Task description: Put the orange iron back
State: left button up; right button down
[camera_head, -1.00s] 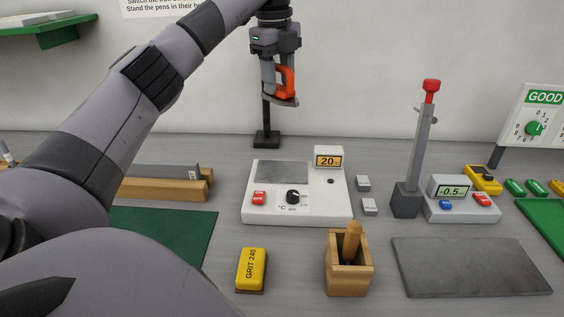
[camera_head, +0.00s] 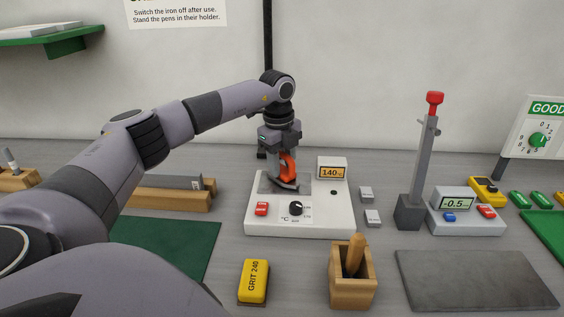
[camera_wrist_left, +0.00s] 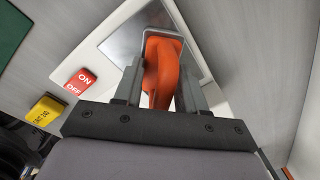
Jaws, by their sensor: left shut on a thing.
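The orange iron (camera_head: 289,168) is in my left gripper (camera_head: 278,163), whose fingers are shut on its handle. The iron is low at the metal plate of the white station (camera_head: 340,222); I cannot tell whether it touches. The station has a red switch (camera_head: 261,209), a dark knob (camera_head: 296,208) and a display (camera_head: 332,172) reading 140. In the left wrist view, the iron (camera_wrist_left: 163,72) shows between the fingers with the plate (camera_wrist_left: 128,42) beyond it. The red switch (camera_wrist_left: 80,81) there is marked ON and OFF. My right gripper is out of view.
A yellow GRIT 240 block (camera_head: 254,281) and a wooden holder (camera_head: 353,290) stand in front of the station. Two small grey blocks lie to its right. A grey tower (camera_head: 422,165) with a red top and a dark slab (camera_head: 475,280) are farther right.

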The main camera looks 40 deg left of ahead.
pick_arm(q)
jog(key=shift+f, duration=0.15)
jog(key=o, duration=1)
jog(key=r, duration=0.8)
jog(key=s+r+b, duration=0.1)
jog(key=r, duration=0.3)
